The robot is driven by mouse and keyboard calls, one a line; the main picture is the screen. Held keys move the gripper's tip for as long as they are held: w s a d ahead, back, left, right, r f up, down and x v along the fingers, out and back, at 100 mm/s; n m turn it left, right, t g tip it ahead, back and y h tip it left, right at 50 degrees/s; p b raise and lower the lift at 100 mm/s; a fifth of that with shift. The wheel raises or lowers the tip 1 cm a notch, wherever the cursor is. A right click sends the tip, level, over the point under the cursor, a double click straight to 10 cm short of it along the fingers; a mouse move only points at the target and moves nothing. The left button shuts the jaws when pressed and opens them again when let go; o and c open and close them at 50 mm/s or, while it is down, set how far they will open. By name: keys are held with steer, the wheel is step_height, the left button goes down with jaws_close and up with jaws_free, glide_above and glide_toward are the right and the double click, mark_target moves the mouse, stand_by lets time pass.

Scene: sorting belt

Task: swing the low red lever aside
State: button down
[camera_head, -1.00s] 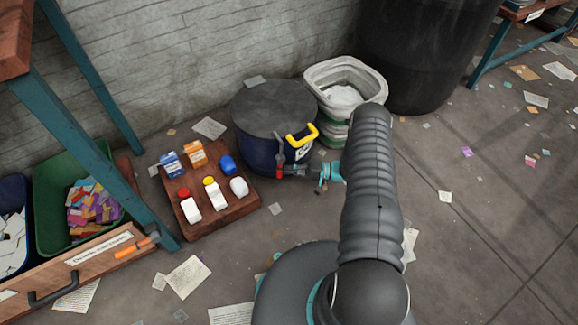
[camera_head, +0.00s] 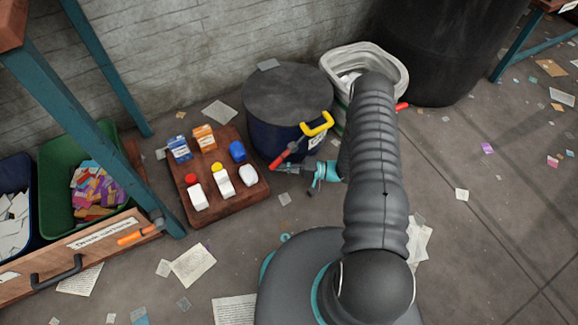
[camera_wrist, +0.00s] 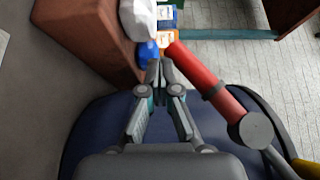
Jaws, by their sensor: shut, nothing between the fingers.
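The red lever (camera_head: 284,155) is low on the front of the dark blue drum (camera_head: 262,138) and slants down to the left. In the wrist view its red grip (camera_wrist: 196,65) runs up and left from a round grey pivot (camera_wrist: 250,131). My gripper (camera_head: 279,168) is at the drum's front, close to the lever's lower end. In the wrist view my gripper (camera_wrist: 161,70) is shut and empty, just left of the red grip. I cannot tell whether they touch. A yellow handle (camera_head: 318,124) stands out above the lever on the right.
A wooden board (camera_head: 225,203) with several small cartons and bottles lies left of the drum. A white bin (camera_head: 394,63) and a black barrel (camera_head: 430,50) stand behind my arm. A small red end (camera_head: 401,106) shows right of my arm. Open floor with scattered papers lies right.

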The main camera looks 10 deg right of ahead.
mark_target(276, 166)
steer(key=shift+s+a+r+m+y+b, duration=0.2)
steer(key=shift+a+r+b, duration=0.2)
steer(key=shift+a+b, duration=0.15)
steer(key=shift+s+a+r+m+y+b, duration=0.1)
steer(key=shift+s+a+r+y+b, duration=0.1)
steer(key=shift+a+r+b, duration=0.3)
steer(key=shift+s+a+r+m+t+y+b, duration=0.1)
steer(key=shift+a+r+m+t+y+b, duration=0.2)
steer(key=shift+a+r+m+y+b, duration=0.3)
steer(key=shift+d, duration=0.15)
steer(key=shift+d, duration=0.1)
steer(key=v, duration=1.2)
steer(key=shift+f, duration=0.15)
